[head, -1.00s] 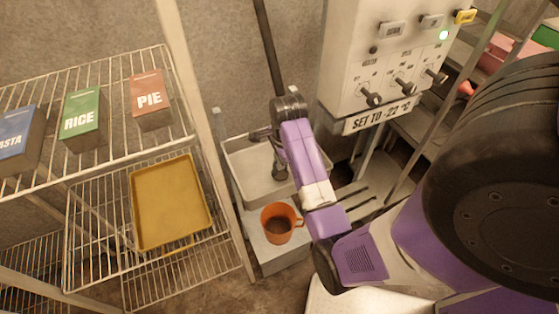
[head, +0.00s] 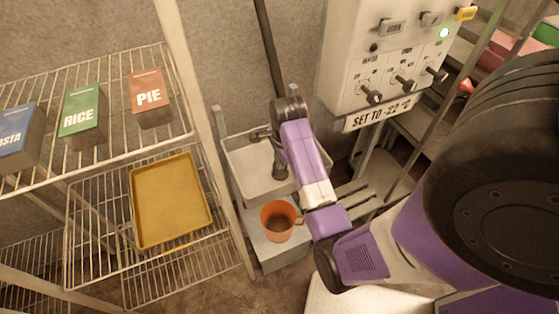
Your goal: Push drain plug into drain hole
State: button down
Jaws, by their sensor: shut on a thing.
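The pale grey sink basin (head: 240,158) stands low between the wire shelves and the control box. My arm reaches over its right side, and my gripper (head: 280,172) points down inside the basin, close to its floor. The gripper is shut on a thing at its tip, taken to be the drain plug. The plug is too small and too covered to make out. The drain hole cannot be seen; the gripper and arm cover that part of the basin. A dark tap-like fitting (head: 260,134) shows at the basin's back, beside my wrist.
An orange mug (head: 279,222) stands just in front of the basin, close to my forearm. Wire shelves (head: 100,150) with boxes and a yellow tray (head: 170,200) are at left. The control box (head: 375,60) and its label (head: 378,114) are at right, above my arm.

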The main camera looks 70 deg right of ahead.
jog(key=c, duration=1.4)
grip_release()
notch_tip(320, 180, up, 8)
jog(key=s+a, duration=0.1)
jog(key=shift+f, duration=0.15)
